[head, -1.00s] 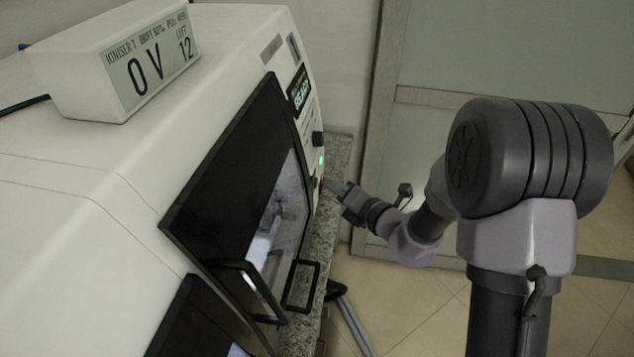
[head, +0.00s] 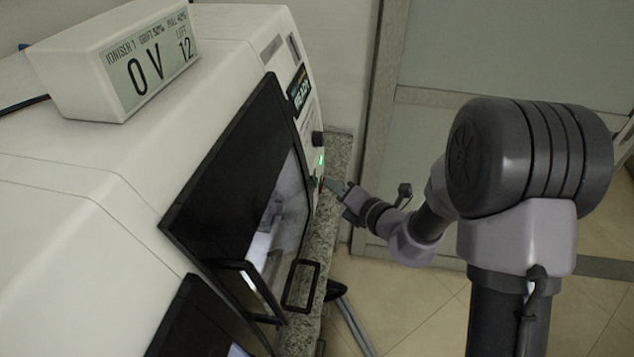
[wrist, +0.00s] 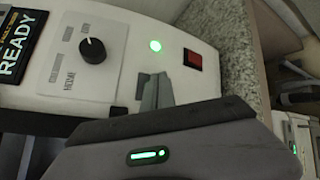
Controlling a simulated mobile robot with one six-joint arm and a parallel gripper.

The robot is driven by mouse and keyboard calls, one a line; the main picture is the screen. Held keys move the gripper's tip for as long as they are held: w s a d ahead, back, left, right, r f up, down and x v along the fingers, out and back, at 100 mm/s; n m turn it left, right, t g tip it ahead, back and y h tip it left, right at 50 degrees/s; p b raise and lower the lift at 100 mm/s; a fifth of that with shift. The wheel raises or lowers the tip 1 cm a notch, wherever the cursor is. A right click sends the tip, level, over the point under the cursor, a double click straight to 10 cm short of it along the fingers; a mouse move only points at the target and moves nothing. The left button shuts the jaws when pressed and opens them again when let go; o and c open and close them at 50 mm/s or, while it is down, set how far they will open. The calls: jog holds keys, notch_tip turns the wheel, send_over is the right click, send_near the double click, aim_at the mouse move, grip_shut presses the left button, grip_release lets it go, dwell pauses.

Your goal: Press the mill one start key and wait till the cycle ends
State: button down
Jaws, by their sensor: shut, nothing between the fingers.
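The mill (head: 232,165) stands on the left in the head view, its dark door closed. Its panel carries a screen reading READY (wrist: 16,45), a round green-lit key (wrist: 155,45), a red square key (wrist: 195,60) and a black knob (wrist: 92,50). The green light also shows in the head view (head: 321,160). I cannot read a label marking the start key. My gripper (wrist: 155,90) is shut and empty, in front of the panel. In the wrist view its tips lie just below the green key, apart from it in the picture; contact cannot be told.
A white ioniser box (head: 110,65) reading 0 V sits on top of the mill. A second dark door (head: 195,320) is at the lower left. A speckled stone counter (head: 325,235) runs under the mill. A door handle (head: 300,285) sticks out below my gripper.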

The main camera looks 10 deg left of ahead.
jog(key=shift+a, duration=0.1)
dwell(0.5)
jog(key=shift+a, duration=0.35)
